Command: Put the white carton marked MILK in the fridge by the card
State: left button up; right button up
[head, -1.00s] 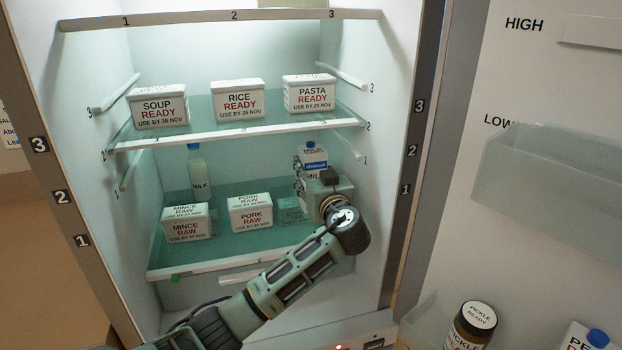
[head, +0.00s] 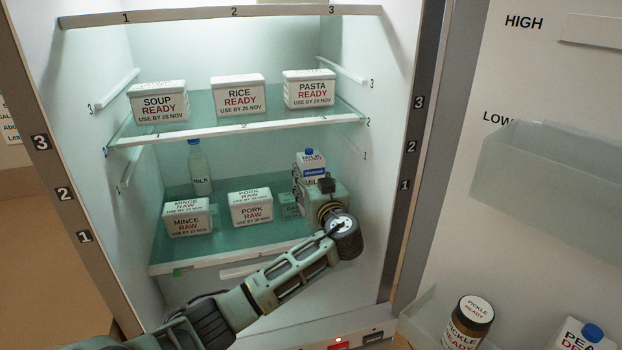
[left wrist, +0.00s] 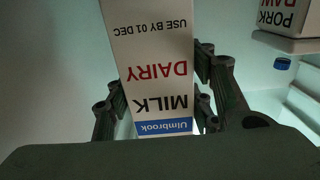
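The white MILK carton (head: 311,161), with a blue cap and a blue band, is upright at the right of the fridge's lower shelf space. My left gripper (head: 324,196) is in front of it and hides its lower part. In the left wrist view the carton (left wrist: 155,65) appears upside down, marked MILK DAIRY, USE BY 01 DEC, with dark fingers close on both sides; the gripper looks shut on it. I cannot tell whether its base touches the shelf. The fridge's lower glass shelf (head: 225,254) is below. A partly cut-off card (head: 8,130) is at the far left. My right gripper is not in view.
SOUP (head: 158,104), RICE (head: 238,97) and PASTA (head: 310,92) boxes stand on the upper shelf. The open door with its bins (head: 555,185) is at right.

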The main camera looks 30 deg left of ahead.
pick_arm(q)
jog(key=o, duration=0.3)
jog(key=shift+r, duration=0.2)
jog(key=shift+s+d, duration=0.1)
jog(key=shift+d, duration=0.05)
jog(key=b+v, duration=0.2)
jog(key=v, duration=0.9)
jog(key=shift+s+d, duration=0.25)
jog(key=shift+s, duration=0.05)
